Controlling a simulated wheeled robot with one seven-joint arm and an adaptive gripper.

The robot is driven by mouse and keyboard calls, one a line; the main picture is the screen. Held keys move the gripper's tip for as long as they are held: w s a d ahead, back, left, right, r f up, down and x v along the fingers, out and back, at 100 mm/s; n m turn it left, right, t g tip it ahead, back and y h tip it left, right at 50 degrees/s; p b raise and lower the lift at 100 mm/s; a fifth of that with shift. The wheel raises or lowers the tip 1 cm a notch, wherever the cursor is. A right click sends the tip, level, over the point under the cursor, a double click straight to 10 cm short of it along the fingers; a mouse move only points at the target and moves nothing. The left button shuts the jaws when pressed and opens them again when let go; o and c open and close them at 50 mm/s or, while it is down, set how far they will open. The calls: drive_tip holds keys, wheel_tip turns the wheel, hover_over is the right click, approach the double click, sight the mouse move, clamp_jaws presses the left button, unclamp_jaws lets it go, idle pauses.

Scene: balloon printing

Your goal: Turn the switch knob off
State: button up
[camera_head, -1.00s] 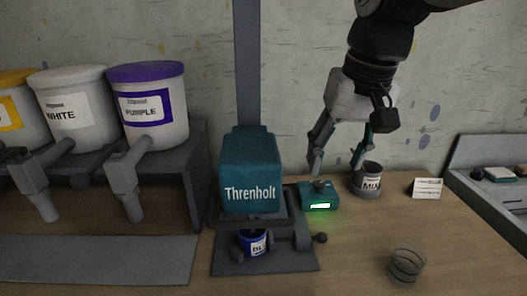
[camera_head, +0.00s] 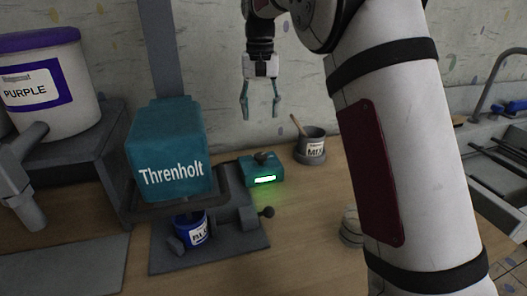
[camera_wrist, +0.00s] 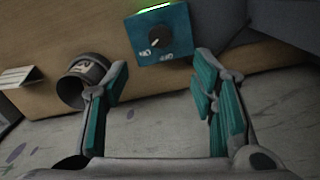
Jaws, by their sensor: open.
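The teal switch box (camera_head: 262,171) stands on the table just right of the Threnholt machine, and its green display is lit. The dark switch knob (camera_head: 263,157) is on top of the box. In the wrist view the knob (camera_wrist: 160,37) shows on the box's teal face (camera_wrist: 178,20) with white marks beside it. My gripper (camera_head: 259,117) is open and empty, pointing down above and behind the box, apart from it. In the wrist view my gripper's fingers (camera_wrist: 160,78) are spread wide, with the box beyond them.
The teal Threnholt machine (camera_head: 168,145) stands close on the left with a blue can (camera_head: 191,232) in it. A grey MIX cup (camera_head: 312,148) with a stick stands right of the box. A coiled ring (camera_head: 350,228) is partly hidden by my arm.

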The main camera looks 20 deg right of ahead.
sight(261, 155)
wheel_tip(261, 155, down, 13)
drive_tip(key=shift+f+b, duration=0.1)
drive_tip(key=shift+b, duration=0.45)
drive_tip(key=c, duration=1.1)
